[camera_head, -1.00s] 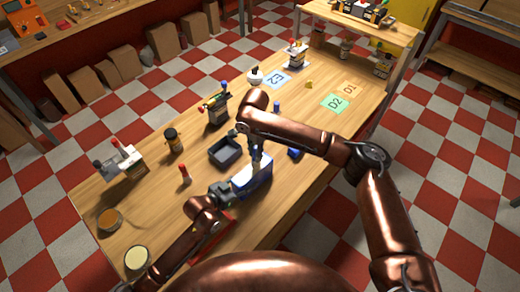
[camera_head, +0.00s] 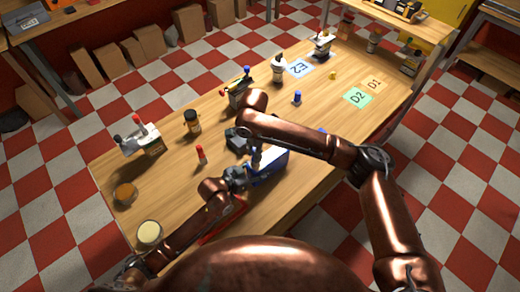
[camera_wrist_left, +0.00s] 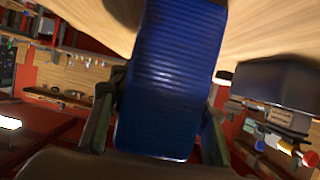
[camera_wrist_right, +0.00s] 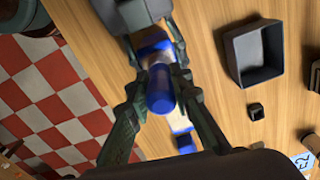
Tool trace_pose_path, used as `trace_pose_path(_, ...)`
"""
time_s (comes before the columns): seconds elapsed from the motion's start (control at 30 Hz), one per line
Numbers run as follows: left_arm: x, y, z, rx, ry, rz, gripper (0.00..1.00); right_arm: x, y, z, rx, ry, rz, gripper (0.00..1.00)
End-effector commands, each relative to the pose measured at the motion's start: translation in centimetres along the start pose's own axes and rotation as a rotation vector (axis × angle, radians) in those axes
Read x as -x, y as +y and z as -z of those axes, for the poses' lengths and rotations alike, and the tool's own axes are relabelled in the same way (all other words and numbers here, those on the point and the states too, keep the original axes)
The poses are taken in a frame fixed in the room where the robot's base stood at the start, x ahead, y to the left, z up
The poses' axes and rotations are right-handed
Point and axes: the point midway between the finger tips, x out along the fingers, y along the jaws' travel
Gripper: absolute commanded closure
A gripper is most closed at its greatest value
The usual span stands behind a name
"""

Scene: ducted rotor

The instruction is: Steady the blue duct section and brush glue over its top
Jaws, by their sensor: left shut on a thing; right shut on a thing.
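The blue duct section (camera_head: 270,167) stands on the wooden table near its front edge. In the left wrist view the duct section (camera_wrist_left: 170,85) shows a ribbed blue face filling the space between the fingers. My left gripper (camera_head: 238,178) is shut on it from the left. My right gripper (camera_head: 256,157) is above the duct section, shut on a blue-handled tool, apparently the glue brush (camera_wrist_right: 160,92), which points away from the right wrist camera. The arm and fingers hide the brush tip, so I cannot tell whether it touches the top.
A dark open tray (camera_wrist_right: 255,52) is just behind the duct section. A blue-capped item (camera_head: 297,97) stands behind. Marked cards E2 (camera_head: 300,68) and D2 (camera_head: 358,97) lie further back.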

Motion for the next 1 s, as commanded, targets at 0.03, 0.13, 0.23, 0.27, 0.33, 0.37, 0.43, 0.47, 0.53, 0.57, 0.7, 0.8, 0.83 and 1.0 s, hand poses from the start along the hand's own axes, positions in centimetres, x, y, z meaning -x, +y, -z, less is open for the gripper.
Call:
trace_pose_path(0.03,0.0,0.0,0.1,-0.001,0.001,0.0,0.85,-0.1,0.1,-0.6,0.003,-0.002,-0.001,1.0)
trace_pose_path(0.13,0.0,0.0,0.1,-0.001,0.001,0.0,0.85,-0.1,0.2,-1.5,0.003,-0.002,-0.002,1.0)
trace_pose_path(0.23,0.0,0.0,0.1,-0.001,0.001,0.0,0.85,-0.1,0.3,-2.4,0.004,-0.002,-0.002,1.0)
trace_pose_path(0.27,0.0,0.0,0.1,-0.001,0.001,0.0,0.85,0.2,0.2,-2.2,0.002,-0.001,-0.001,1.0)
trace_pose_path(0.33,0.0,0.0,0.1,-0.001,0.001,0.0,0.85,1.4,0.1,-2.2,0.002,0.0,0.004,1.0)
trace_pose_path(0.37,0.0,0.0,0.1,-0.001,0.001,0.0,0.85,2.1,0.1,-2.1,0.002,0.001,0.004,1.0)
trace_pose_path(0.43,0.0,0.0,0.1,-0.001,0.001,0.0,0.85,2.7,0.2,-2.1,0.001,-0.001,0.0,1.0)
trace_pose_path(0.47,0.0,0.0,0.1,-0.001,0.001,0.0,0.85,3.0,0.2,-2.1,0.001,-0.001,0.0,1.0)
trace_pose_path(0.53,0.0,0.0,0.1,0.0,0.001,0.0,0.85,3.6,0.2,-2.1,0.001,0.0,0.0,1.0)
trace_pose_path(0.57,0.0,0.0,0.0,0.0,0.001,0.0,0.85,3.9,0.2,-2.1,0.001,0.0,0.0,1.0)
trace_pose_path(0.7,0.0,0.0,0.0,0.0,0.001,0.0,0.85,5.2,0.1,-2.1,0.001,0.0,0.001,1.0)
trace_pose_path(0.8,0.0,0.0,0.0,0.0,0.001,0.0,0.85,6.1,0.1,-2.1,0.001,0.0,0.0,1.0)
trace_pose_path(0.83,0.0,0.0,0.0,0.0,0.001,0.0,0.85,6.4,0.1,-2.1,0.001,0.0,0.001,1.0)
trace_pose_path(1.0,0.0,0.0,0.0,0.0,0.0,0.0,0.85,7.7,0.1,-2.1,0.001,0.001,0.0,1.0)
